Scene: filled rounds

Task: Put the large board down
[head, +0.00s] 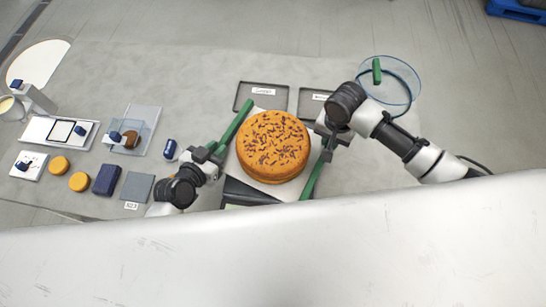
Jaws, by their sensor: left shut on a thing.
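The large board (229,163) is pale with a green bar along its left and right sides. A big round orange cake with dark sprinkles (273,146) sits on it and covers most of it. My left gripper (212,150) is shut on the board's left green bar. My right gripper (328,140) is at the right green bar, but its fingers are hidden by my wrist. I cannot tell whether the board touches the surface below.
Two dark trays with labels (262,88) lie just behind the board. A clear round dish with a green handle (390,88) is at the back right. Orange discs (60,165), a dark blue block (106,180) and a grey square (137,187) lie to the left. A blue cylinder (170,148) is near my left gripper.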

